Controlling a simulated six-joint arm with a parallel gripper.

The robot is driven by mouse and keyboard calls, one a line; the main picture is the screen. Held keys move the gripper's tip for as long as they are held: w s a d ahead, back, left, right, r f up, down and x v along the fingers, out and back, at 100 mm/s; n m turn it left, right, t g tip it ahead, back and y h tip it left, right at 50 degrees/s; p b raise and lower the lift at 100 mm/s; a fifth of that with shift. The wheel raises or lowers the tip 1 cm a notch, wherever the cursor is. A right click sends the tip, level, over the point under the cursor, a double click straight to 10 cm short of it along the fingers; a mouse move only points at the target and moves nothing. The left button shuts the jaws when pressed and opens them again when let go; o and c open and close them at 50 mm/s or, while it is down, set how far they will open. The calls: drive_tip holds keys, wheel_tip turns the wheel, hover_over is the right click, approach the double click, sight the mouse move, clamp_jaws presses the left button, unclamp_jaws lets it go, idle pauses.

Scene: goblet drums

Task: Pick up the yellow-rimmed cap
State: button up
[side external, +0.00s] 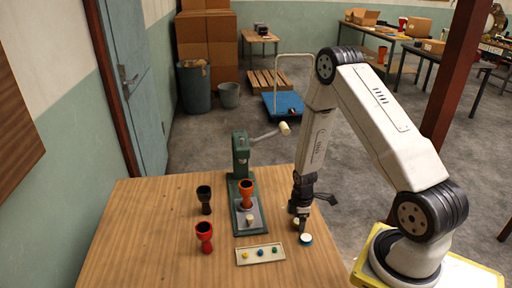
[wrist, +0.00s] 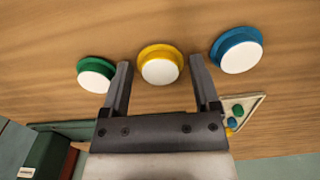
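The yellow-rimmed cap (wrist: 160,65) has a white top and lies on the wooden table between a green-rimmed cap (wrist: 96,74) and a blue-rimmed cap (wrist: 237,51). My gripper (wrist: 161,64) is open and empty. In the wrist view its fingers flank the yellow-rimmed cap, with a gap on both sides; I cannot tell how far above the table they are. In the side external view my gripper (side external: 301,222) is low over the caps. The blue-rimmed cap (side external: 305,239) shows there in front of it, and the other caps are mostly hidden behind the fingers.
A green press (side external: 241,160) stands left of my gripper with an orange goblet drum (side external: 246,190) on it. A black drum (side external: 204,199) and a red drum (side external: 204,235) stand further left. A pale tray (side external: 242,258) with small coloured pieces lies at the front.

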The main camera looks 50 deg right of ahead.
drive_tip(key=c, duration=0.8)
drive_tip(key=shift+r, duration=0.1)
drive_tip(key=shift+c, duration=0.2)
wheel_tip(320, 180, up, 10)
idle(0.4)
idle(0.5)
